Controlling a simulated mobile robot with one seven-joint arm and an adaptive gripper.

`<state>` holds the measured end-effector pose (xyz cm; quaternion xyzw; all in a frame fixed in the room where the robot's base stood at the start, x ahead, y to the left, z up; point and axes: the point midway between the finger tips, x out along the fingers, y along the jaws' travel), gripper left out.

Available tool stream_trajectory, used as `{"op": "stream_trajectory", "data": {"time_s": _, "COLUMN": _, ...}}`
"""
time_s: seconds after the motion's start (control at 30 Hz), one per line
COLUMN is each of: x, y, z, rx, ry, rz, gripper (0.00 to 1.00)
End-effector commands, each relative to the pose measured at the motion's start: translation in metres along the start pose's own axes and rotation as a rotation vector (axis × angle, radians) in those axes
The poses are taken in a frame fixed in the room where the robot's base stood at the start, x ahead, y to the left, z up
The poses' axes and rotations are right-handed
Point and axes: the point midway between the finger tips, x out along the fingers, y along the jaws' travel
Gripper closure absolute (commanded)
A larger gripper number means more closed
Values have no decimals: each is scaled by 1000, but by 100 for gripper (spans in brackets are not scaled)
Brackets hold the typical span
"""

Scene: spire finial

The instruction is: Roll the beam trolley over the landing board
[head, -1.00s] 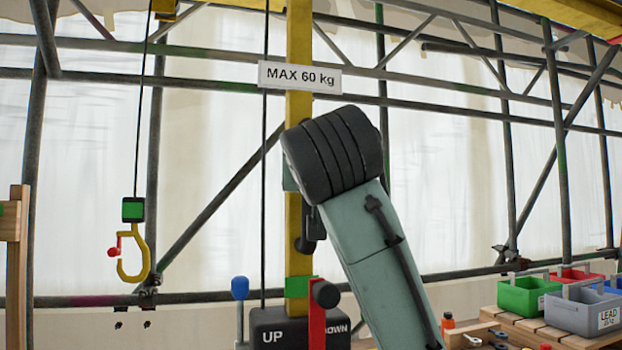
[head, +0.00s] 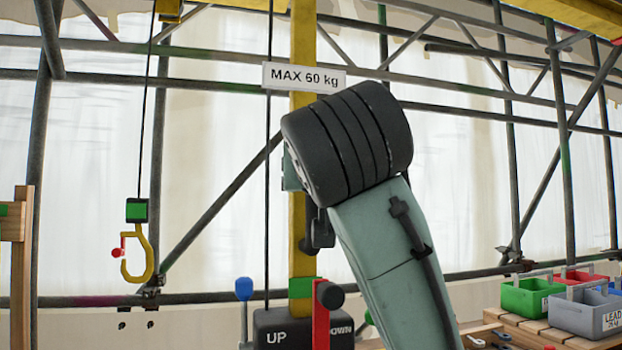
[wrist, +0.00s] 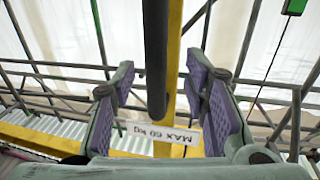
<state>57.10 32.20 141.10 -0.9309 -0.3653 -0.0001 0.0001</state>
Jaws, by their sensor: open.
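The yellow overhead beam (head: 540,8) crosses the upper right. A small yellow block (head: 170,10), apparently the beam trolley, is cut off at the top left. A cable runs down from it to a green-faced block (head: 137,210) and an empty yellow hook (head: 136,258) with a red latch. I cannot identify the landing board. My gripper (wrist: 160,78) is open, its purple pads apart. A dark round-ended bar (wrist: 156,50) shows between the fingers in the wrist view; I cannot tell its depth. In the head view my wrist hides most of the gripper.
A yellow mast (head: 303,225) carries a MAX 60 kg sign (head: 304,77). Below are an UP/DOWN box (head: 285,322), a red lever (head: 321,325) with a black knob, and a blue-topped lever (head: 244,289). A wooden post (head: 22,270) stands left; bins (head: 585,312) stand right. Scaffold tubes cross behind.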

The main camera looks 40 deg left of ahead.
Motion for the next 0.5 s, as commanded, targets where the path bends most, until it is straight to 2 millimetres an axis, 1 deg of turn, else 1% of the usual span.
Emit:
{"op": "stream_trajectory", "data": {"time_s": 0.03, "x": -13, "y": -1, "z": -2, "rx": -1, "ry": 6, "rz": -1, "gripper": 59}}
{"op": "stream_trajectory", "data": {"time_s": 0.2, "x": -48, "y": -1, "z": -1, "rx": -3, "ry": 5, "rz": -1, "gripper": 59}}
{"op": "stream_trajectory", "data": {"time_s": 0.4, "x": -65, "y": 0, "z": -1, "rx": -2, "ry": 3, "rz": 2, "gripper": 59}}
{"op": "stream_trajectory", "data": {"time_s": 0.5, "x": -68, "y": 0, "z": 0, "rx": -2, "ry": 1, "rz": 1, "gripper": 59}}
